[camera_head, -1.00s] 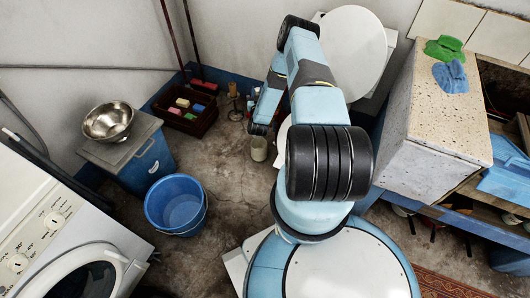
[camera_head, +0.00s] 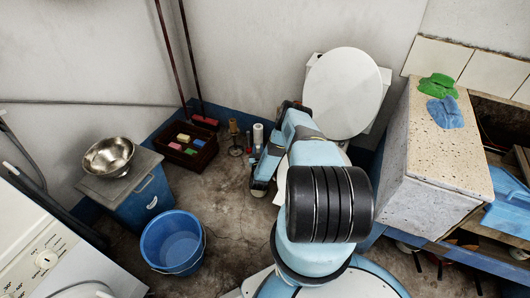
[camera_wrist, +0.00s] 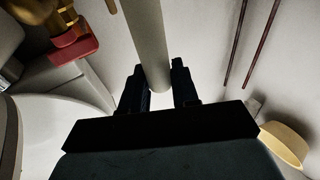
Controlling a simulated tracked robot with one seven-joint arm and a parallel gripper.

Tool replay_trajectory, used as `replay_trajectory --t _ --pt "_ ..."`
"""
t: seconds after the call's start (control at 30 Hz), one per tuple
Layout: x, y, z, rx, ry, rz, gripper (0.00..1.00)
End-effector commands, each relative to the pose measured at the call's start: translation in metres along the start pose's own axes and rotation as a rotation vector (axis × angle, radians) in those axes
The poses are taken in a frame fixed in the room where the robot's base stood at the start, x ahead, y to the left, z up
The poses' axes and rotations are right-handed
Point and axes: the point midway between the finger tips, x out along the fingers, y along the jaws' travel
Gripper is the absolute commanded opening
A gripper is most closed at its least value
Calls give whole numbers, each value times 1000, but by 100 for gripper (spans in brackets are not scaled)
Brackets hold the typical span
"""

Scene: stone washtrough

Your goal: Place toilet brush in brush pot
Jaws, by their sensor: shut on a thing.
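In the wrist view, the two dark fingers of my gripper (camera_wrist: 159,78) are closed on a pale cylindrical handle (camera_wrist: 146,32), the toilet brush by its position in the jaws. The handle runs out of the top of the view, so the bristle head does not show. In the head view, my gripper (camera_head: 263,180) is low at the left of my arm, in front of the toilet; the brush cannot be made out there. The brush pot cannot be picked out now; the pale pot seen earlier on the floor there appears covered by my gripper.
The toilet (camera_head: 342,95) stands behind my arm. A white roll (camera_head: 257,134), a dark crate of colored blocks (camera_head: 170,156) and a blue bucket (camera_head: 172,242) are left of my arm. The speckled stone trough (camera_head: 440,150) is at right. Floor beside the bucket is clear.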

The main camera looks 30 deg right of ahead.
Motion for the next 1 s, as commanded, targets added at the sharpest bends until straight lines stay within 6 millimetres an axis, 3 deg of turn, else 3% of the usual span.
replay_trajectory --t 0.4,0.8,0.83,1.0 --pt "-6 -1 36 1 0 -1 0" --pt "-6 -1 40 0 1 -1 0" --pt "-6 -1 40 0 1 -2 30" --pt "-6 -1 40 0 0 -2 47"
